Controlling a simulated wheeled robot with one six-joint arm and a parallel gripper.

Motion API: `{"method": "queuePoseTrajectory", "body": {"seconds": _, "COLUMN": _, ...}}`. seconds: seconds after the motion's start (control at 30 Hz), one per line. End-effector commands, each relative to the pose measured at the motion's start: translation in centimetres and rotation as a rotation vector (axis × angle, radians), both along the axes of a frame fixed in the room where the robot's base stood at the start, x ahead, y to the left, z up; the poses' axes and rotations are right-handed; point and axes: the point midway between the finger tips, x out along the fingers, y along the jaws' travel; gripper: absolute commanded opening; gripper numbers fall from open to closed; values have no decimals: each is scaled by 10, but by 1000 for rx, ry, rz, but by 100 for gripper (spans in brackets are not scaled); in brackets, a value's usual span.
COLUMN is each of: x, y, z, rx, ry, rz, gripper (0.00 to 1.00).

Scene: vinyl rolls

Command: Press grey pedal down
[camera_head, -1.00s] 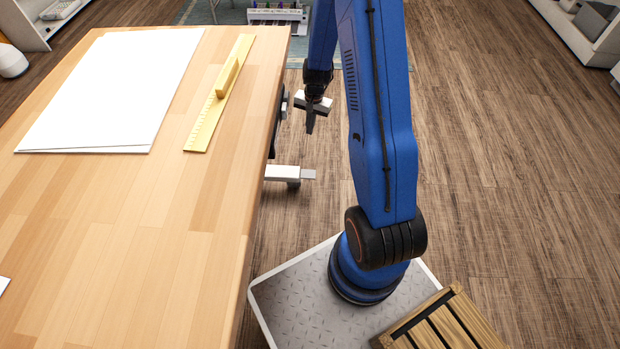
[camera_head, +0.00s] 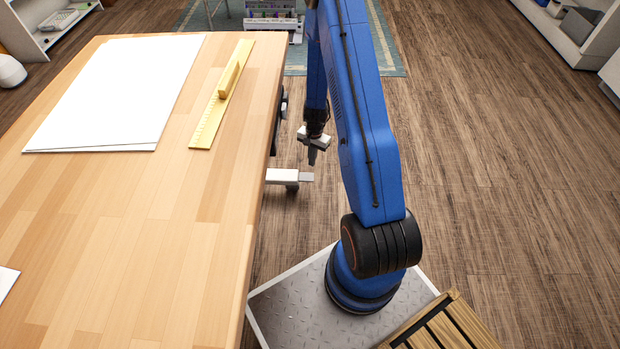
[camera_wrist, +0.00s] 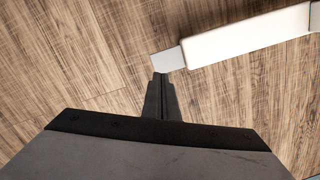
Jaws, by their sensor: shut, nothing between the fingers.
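The grey pedal (camera_head: 307,177) is a small flat plate at the end of a white bar (camera_head: 283,175) that sticks out from under the right side of the table. In the wrist view the pedal (camera_wrist: 168,61) is at the end of the white bar (camera_wrist: 250,36). My gripper (camera_head: 312,158) is shut and empty, pointing down beside the table. In the wrist view its fingertips (camera_wrist: 160,77) appear right at the pedal's near edge. I cannot tell whether they touch it or are above it.
The wooden table (camera_head: 150,230) fills the left, with white sheets (camera_head: 115,95) and a yellow ruler with a handle (camera_head: 222,95) on it. A dark fitting (camera_head: 283,104) is on the table's side. Wooden floor (camera_head: 500,180) is open to the right.

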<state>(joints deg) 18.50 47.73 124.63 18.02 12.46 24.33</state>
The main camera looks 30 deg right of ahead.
Motion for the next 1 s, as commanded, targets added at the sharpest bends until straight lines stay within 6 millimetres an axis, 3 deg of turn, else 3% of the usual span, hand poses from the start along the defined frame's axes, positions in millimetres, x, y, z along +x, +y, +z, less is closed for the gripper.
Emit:
{"method": "queuePoseTrajectory", "body": {"seconds": 0.27, "x": -1, "y": 1, "z": -6, "rx": 1, "ry": 2, "rz": -1, "gripper": 0}}
{"method": "queuePoseTrajectory", "body": {"seconds": 0.7, "x": -3, "y": 5, "z": -51, "rx": 0, "ry": 2, "rz": -1, "gripper": 0}}
{"method": "queuePoseTrajectory", "body": {"seconds": 1.0, "x": -3, "y": 6, "z": -68, "rx": -1, "ry": 0, "rz": 1, "gripper": 0}}
